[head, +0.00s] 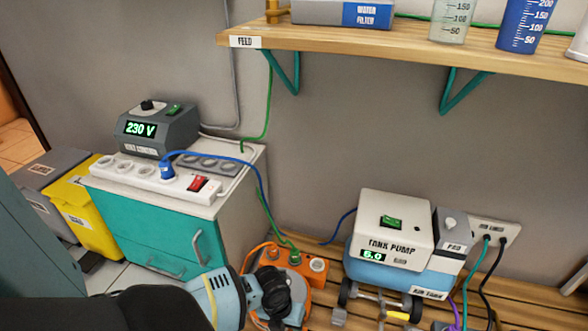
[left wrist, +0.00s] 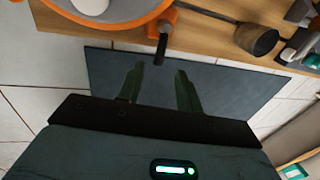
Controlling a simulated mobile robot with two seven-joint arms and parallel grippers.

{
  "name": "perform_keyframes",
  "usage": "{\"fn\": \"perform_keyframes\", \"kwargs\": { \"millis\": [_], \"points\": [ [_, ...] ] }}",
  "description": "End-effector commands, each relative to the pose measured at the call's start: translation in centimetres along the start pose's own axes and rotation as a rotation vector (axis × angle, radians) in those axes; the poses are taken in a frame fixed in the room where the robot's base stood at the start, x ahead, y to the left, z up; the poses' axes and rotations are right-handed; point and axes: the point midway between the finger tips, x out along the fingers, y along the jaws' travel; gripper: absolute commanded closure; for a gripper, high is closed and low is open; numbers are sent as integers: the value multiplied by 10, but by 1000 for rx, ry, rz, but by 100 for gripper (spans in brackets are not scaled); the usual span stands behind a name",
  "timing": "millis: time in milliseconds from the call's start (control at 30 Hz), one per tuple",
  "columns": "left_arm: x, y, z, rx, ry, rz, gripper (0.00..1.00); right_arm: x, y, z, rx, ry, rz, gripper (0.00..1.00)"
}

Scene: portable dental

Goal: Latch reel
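The orange reel (head: 262,256) stands on the wooden floor boards beside the teal cabinet, with round sockets on top and a green cable plugged in. My left arm covers part of it. In the left wrist view, what appears to be the reel's orange rim (left wrist: 115,22) is at the top left, with a short dark lever (left wrist: 162,45) sticking out from an orange bracket. My left gripper (left wrist: 160,68) is open and empty, its fingers on either side of the lever's line in the picture; I cannot tell whether they touch it. The fingers are not distinguishable in the head view. My right gripper is not in view.
A tank pump (head: 395,228) on a blue tank stands right of the reel, near a wall socket (head: 495,231). The teal cabinet (head: 150,232) carries a power strip (head: 140,172) and a 230 V box (head: 158,132). A shelf (head: 400,48) juts out above.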

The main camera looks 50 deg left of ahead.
Motion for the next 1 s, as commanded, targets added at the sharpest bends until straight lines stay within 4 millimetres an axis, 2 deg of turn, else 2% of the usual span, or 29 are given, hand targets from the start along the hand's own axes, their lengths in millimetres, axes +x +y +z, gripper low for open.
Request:
{"fn": "perform_keyframes", "kwargs": {
  "millis": [33,100,300,500,767,1000],
  "points": [
    [13,0,-1,-2,4,0,64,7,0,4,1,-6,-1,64],
    [24,1,-1,-3,4,1,64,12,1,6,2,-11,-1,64],
    [49,0,0,-3,1,0,64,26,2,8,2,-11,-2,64],
    [60,0,0,-1,1,0,64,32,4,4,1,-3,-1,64],
    [60,0,0,-1,0,0,64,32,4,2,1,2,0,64],
    [60,0,0,-1,0,0,94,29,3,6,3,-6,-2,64]
  ]
}}
